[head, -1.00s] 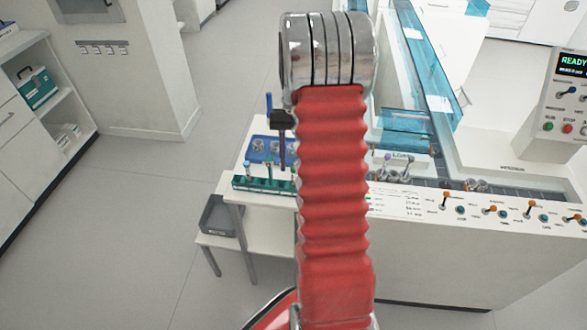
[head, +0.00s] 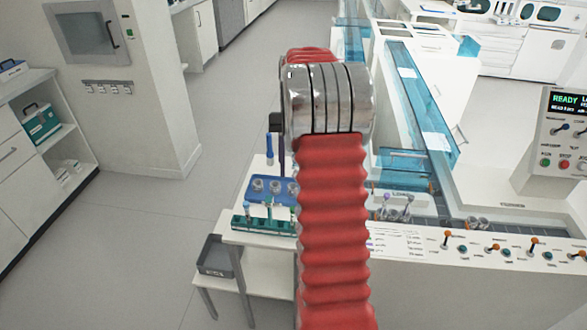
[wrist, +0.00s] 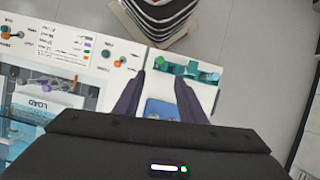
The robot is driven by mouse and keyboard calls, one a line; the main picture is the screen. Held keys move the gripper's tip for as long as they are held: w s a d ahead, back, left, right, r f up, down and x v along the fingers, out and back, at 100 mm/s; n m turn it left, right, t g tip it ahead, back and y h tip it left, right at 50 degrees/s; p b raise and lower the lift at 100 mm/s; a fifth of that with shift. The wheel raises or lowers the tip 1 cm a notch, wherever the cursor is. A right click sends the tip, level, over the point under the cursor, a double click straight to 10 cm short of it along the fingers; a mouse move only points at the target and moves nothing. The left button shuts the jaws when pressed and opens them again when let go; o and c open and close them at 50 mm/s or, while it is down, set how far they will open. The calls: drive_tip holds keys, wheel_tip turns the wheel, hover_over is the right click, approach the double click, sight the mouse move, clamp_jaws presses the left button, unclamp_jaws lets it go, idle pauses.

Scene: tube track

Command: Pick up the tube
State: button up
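My gripper (wrist: 160,76) is open and empty in the wrist view, its two dark purple fingers spread apart. A teal tube rack (wrist: 190,72) lies just beyond the fingertips, with green and blue tops on it. In the head view the teal rack (head: 240,222) stands on the white bench, with pale tubes partly visible in it. My gripper (head: 276,152) hangs left of the arm's metal joint, above the blue tray (head: 252,200); the arm hides part of it. Which tube is meant cannot be told.
A blue tray with round wells (wrist: 160,110) lies beside the rack. A control panel (head: 565,130) stands at right, and the blue track (head: 425,105) runs behind. A grey bin (head: 216,255) sits on a lower shelf. The floor at left is clear.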

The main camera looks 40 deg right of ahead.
drive_tip(key=shift+c, duration=0.3)
drive_tip(key=s+a+r+t+h, duration=0.1)
drive_tip(key=s+a+r+t, duration=0.1)
drive_tip(key=s+r, duration=0.45)
drive_tip(key=s+a+f+n+t+h, duration=0.2)
drive_tip(key=a+f+n+t+h, duration=0.1)
drive_tip(key=f+n+t, duration=0.2)
wheel_tip(320, 180, down, 2)
drive_tip(key=shift+s+n+t+h, duration=0.3)
drive_tip(key=shift+s+n, duration=0.1)
drive_tip(key=shift+n, duration=0.2)
drive_tip(key=shift+f, duration=0.1)
